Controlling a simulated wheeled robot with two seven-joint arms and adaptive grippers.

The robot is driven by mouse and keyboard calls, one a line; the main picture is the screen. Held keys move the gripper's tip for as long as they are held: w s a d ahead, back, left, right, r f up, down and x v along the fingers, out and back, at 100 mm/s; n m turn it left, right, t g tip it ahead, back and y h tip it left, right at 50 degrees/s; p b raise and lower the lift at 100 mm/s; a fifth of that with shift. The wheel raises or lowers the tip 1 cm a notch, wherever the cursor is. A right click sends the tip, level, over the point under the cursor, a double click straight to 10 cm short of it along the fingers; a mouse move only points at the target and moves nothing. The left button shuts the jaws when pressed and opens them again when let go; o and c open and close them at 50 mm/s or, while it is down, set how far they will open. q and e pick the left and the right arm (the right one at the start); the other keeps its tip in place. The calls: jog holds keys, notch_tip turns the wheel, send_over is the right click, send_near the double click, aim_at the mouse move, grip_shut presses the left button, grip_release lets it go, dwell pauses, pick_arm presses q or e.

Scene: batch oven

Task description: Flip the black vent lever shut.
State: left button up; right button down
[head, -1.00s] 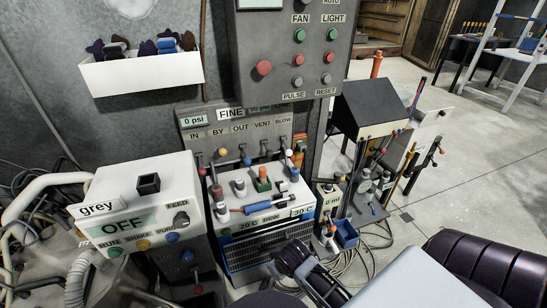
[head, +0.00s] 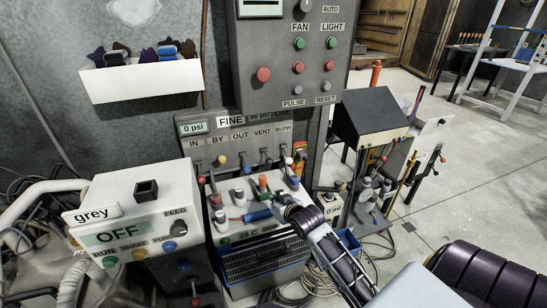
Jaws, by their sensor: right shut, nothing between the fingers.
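The valve panel (head: 218,127) at the centre carries labels IN, BY, OUT, VENT and BLOW, with a small lever under each. The vent lever (head: 265,153) is under the VENT label. It is small and dark, and I cannot tell its exact position. My right gripper (head: 284,199) reaches in from the lower right, over the right part of the white bench top in front of the panel. It is shut and empty, below and slightly right of the vent lever and apart from it. Its fingertips are small and hard to make out. My left gripper is not in view.
A control box with buttons (head: 265,50) hangs above the panel. A blue-handled tool (head: 257,216) and several small fittings crowd the bench top.

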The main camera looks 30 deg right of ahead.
aim_at(267, 157)
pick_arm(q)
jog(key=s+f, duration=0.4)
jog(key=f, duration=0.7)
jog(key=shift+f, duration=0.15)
pick_arm(e)
jog(key=w+d+r+m+t+h, duration=0.2)
jog(key=w+d+r+t, duration=0.2)
jog(key=w+d+r, duration=0.3)
notch_tip(267, 157, up, 4)
jog(key=d, duration=0.2)
jog(key=shift+w+d+f+m+t, duration=0.25)
jog(key=shift+d+m+t, duration=0.05)
jog(key=shift+d+t, duration=0.1)
jog(key=shift+w, duration=0.15)
pick_arm(q)
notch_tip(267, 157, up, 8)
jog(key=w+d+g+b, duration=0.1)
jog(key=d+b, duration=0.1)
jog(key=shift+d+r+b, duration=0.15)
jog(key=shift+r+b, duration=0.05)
jog(key=shift+b, duration=0.15)
pick_arm(e)
jog(key=w+d+f, duration=0.1)
jog(key=w+f, duration=0.3)
jog(key=w, duration=0.6)
jog(key=shift+w+f, duration=0.15)
jog(key=shift+f, duration=0.15)
